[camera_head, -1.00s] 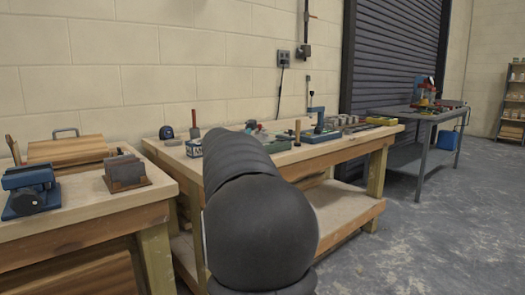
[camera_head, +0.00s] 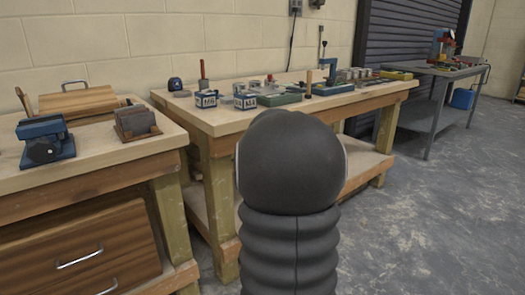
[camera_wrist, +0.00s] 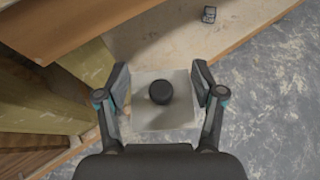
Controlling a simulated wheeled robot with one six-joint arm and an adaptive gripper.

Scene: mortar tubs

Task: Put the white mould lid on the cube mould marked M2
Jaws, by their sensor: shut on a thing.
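My gripper (camera_wrist: 161,82) is shut on a pale, square, white plate-like lid (camera_wrist: 150,116) with a round black knob (camera_wrist: 161,92), one finger at each side. The lid hangs in front of a bench, with the grey floor and a low pale board below it. In the head view my arm hides the gripper and lid.
The middle bench (camera_head: 235,118) also carries a green case (camera_head: 279,99), a blue press-like tool and several small grey blocks. A small dark cube (camera_wrist: 208,14) with a white mark sits on the pale board. A left bench (camera_head: 85,155) and grey table (camera_head: 437,70) flank it.

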